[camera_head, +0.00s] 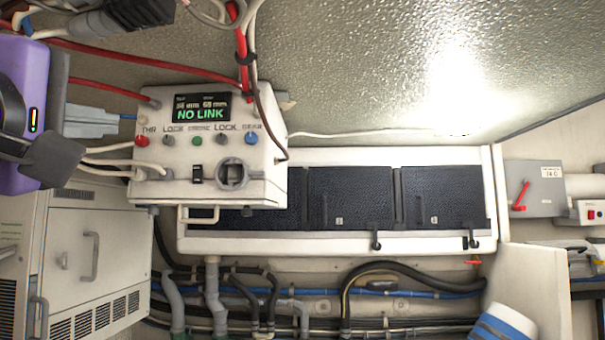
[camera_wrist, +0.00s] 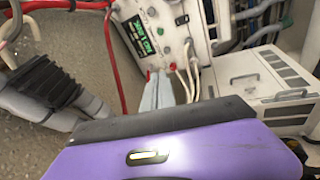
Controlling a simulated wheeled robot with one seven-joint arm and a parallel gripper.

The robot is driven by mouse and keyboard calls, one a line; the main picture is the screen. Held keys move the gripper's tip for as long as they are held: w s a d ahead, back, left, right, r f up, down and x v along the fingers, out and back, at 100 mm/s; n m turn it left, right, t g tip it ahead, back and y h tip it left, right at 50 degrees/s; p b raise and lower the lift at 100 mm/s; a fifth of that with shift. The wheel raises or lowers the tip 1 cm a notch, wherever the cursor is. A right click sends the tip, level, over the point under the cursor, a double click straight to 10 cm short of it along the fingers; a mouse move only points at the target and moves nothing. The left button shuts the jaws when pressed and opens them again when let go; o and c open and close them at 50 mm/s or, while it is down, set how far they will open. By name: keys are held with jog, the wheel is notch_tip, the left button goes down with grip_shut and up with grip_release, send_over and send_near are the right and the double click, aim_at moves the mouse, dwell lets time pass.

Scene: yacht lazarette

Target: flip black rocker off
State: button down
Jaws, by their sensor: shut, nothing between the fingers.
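The black rocker (camera_head: 197,174) is a small dark switch low on the front of a white control box (camera_head: 262,170), left of a round grey socket. Its tilt is too small to read. My gripper (camera_head: 117,122) has a purple body and pale grey fingers. The fingers are shut and empty, left of the box and apart from the rocker.
A "NO LINK" screen (camera_head: 202,108) and a row of coloured knobs (camera_head: 197,140) sit above the rocker. Red cables (camera_head: 150,65) and pale cables (camera_head: 105,160) run around the box. A white handle (camera_head: 198,214) hangs below. Dark panels (camera_head: 352,197) line the right.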

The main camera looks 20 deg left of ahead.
jog(key=w+d+f+h, duration=0.3)
jog(key=f, duration=0.1)
jog(key=shift+w+g, duration=0.2)
jog(key=shift+g, duration=0.2)
jog(key=p, duration=0.5)
send_near(199, 170)
jog(key=x, duration=0.5)
jog(key=shift+w+a+r, duration=0.15)
jog(key=shift+w+r, duration=0.1)
jog(key=shift+w+a+f+p, duration=0.15)
jog(key=shift+w+p, duration=0.2)
jog(key=shift+w, duration=0.25)
